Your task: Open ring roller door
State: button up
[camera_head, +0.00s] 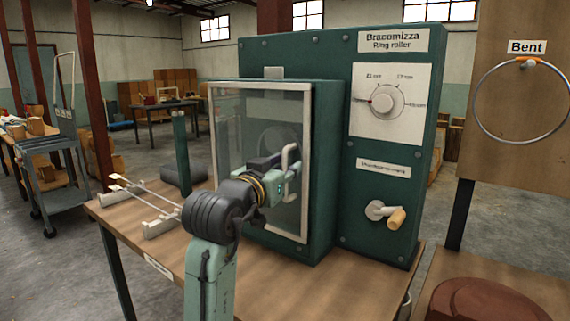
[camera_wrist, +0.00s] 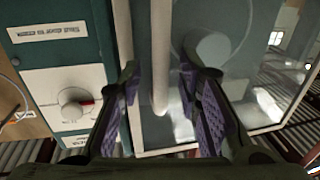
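The ring roller (camera_head: 340,120) is a green machine on a wooden table. Its door (camera_head: 262,115) is a clear panel in a pale frame and looks shut; it also shows in the wrist view (camera_wrist: 245,55). A white bar handle (camera_head: 289,152) stands on the right side of the door. My gripper (camera_head: 282,168) is in front of the door at the handle. In the wrist view, my gripper (camera_wrist: 165,90) is open, with one purple-padded finger on each side of the handle (camera_wrist: 160,55). Gaps show between the fingers and the bar.
A dial (camera_head: 387,99) and a crank (camera_head: 385,213) are on the machine's right panel. Thin rods (camera_head: 150,196) lie on supports at the left of the table (camera_head: 330,290). A bent ring (camera_head: 478,104) hangs on a board at the right.

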jog(key=shift+w+d, duration=0.1)
jog(key=shift+w, duration=0.2)
jog(key=shift+c, duration=0.5)
grip_shut()
